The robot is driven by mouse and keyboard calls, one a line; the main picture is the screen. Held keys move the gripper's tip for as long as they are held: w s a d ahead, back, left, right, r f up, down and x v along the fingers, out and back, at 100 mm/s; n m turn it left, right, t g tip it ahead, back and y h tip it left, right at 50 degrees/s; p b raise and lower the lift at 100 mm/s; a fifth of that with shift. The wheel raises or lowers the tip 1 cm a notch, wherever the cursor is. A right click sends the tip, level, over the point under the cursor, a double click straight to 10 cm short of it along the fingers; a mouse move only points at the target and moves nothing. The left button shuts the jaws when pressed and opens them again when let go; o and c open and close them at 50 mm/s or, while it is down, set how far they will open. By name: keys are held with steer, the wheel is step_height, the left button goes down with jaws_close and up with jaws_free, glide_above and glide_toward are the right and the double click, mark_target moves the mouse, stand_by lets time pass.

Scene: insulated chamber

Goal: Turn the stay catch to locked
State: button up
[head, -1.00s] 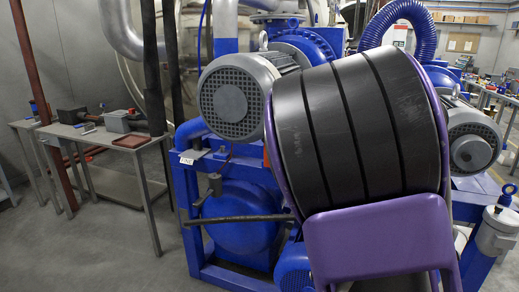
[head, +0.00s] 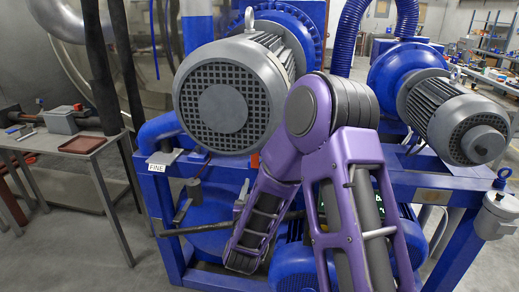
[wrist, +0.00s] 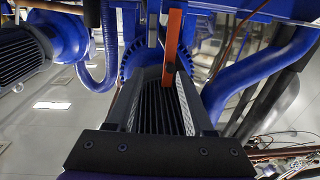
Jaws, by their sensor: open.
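No part in view can be named for certain as the stay catch. An orange bar (wrist: 174,45) runs between the blue frame and a ribbed motor in the wrist view. A small orange piece (head: 255,160) shows below the large grey motor in the head view. A dark lever (head: 190,229) crosses the blue machine's front, beside an upright dark handle (head: 183,211). My gripper (wrist: 163,80) is open in the wrist view, its fingers either side of the ribbed motor, with nothing held. I cannot make out its fingertips in the head view.
A grey motor (head: 222,103) and another motor (head: 462,120) sit on the blue frame (head: 425,182). A FINE label (head: 157,168) marks its left corner. A bench (head: 70,150) stands at left with free floor before it. A grey canister (head: 497,218) is at right.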

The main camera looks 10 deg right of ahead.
steer(key=w+d, duration=0.2)
steer(key=w, duration=0.5)
steer(key=w+d+h+p, duration=0.1)
steer(key=w+d, duration=0.2)
steer(key=w, duration=0.5)
steer(key=shift+w+d+m, duration=0.3)
steer(key=shift+d+m, duration=0.05)
steer(key=shift+m, duration=0.05)
jaws_close()
